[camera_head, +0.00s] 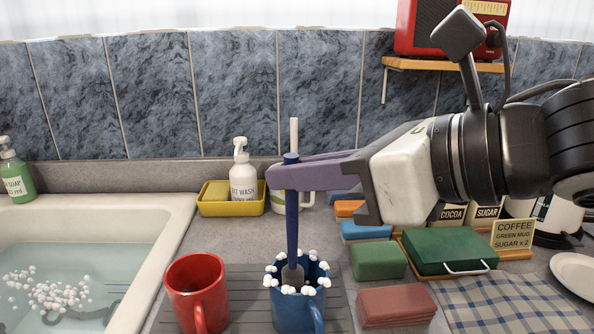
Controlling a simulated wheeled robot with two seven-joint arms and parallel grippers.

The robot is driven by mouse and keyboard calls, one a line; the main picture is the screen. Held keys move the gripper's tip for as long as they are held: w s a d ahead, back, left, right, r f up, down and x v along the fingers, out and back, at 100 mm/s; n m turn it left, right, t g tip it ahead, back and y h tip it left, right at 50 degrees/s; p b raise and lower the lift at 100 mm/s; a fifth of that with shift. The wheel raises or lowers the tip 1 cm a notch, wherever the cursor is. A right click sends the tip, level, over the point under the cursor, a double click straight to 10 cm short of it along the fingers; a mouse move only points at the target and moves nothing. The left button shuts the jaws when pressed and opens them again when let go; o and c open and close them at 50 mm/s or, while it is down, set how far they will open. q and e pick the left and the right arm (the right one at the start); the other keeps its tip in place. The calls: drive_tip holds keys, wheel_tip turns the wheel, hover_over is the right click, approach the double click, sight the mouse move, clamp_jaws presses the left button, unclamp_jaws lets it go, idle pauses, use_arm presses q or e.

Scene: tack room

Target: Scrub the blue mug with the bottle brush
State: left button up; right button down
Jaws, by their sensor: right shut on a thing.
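The blue mug (295,312) stands upright on the grey drainer mat at the bottom middle, with white foam blobs around its rim. My right gripper (284,172) comes in from the right and is shut on the upper part of the bottle brush (292,220). The brush is held upright with its dark blue handle above the mug. Its grey lower part reaches into the mug's mouth, and its lower end is hidden inside. My left gripper is not in view.
A red mug (197,291) stands left of the blue mug. A sink (160,235) with water and foam is at left. A yellow tray (217,208) with a white pump bottle (243,175) is behind. Sponges, a green box (447,250) and a checked cloth (505,302) are at right.

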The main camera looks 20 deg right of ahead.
wheel_tip(320, 180, up, 8)
drive_tip(key=f+p, duration=0.1)
drive_tip(key=p, duration=0.6)
drive_tip(key=b+v, duration=0.3)
drive_tip(key=v, duration=0.6)
drive_tip(key=shift+d+r, duration=0.15)
drive_tip(key=shift+r, duration=0.05)
idle(0.5)
